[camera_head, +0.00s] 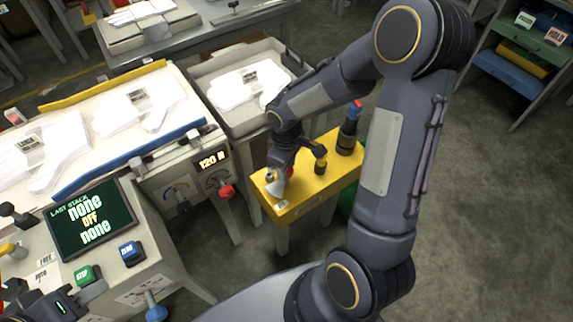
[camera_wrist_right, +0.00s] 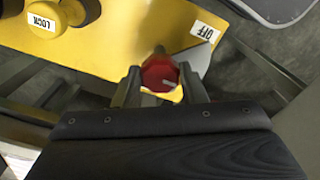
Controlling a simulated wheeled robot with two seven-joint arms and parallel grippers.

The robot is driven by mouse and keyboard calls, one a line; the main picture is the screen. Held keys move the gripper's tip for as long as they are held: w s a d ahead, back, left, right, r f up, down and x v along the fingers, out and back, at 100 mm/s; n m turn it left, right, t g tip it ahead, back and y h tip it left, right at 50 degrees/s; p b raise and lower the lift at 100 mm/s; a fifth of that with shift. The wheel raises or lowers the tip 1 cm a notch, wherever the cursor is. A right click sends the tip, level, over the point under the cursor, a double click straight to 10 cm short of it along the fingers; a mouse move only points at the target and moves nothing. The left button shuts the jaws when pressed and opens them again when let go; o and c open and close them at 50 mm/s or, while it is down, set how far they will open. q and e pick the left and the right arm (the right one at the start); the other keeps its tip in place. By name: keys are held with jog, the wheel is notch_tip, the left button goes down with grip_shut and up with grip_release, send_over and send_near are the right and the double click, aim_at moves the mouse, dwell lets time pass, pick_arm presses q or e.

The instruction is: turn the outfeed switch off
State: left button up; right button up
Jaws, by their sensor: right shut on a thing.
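The yellow switch box (camera_head: 327,188) stands on legs right of the machine, and its top fills the upper part of the right wrist view (camera_wrist_right: 120,48). My right gripper (camera_wrist_right: 160,80) is shut on a red faceted switch knob (camera_wrist_right: 160,72) at the box's edge. A white OFF label (camera_wrist_right: 204,32) lies just up and right of the knob. In the head view my right gripper (camera_head: 277,184) reaches down over the box and largely hides the knob. My left gripper (camera_head: 42,305) shows only in part at the lower left; its fingers cannot be made out.
A yellow knob with a LOCK label (camera_wrist_right: 42,22) sits on the box. A dark post with a blue and red top (camera_head: 350,122) rises from its far end. A tray of white gloves (camera_head: 290,62) stands behind. Open floor lies right.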

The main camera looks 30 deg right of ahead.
jog(key=o, duration=1)
notch_tip(320, 180, up, 8)
jog(key=shift+f+p, duration=0.1)
jog(key=shift+p, duration=0.75)
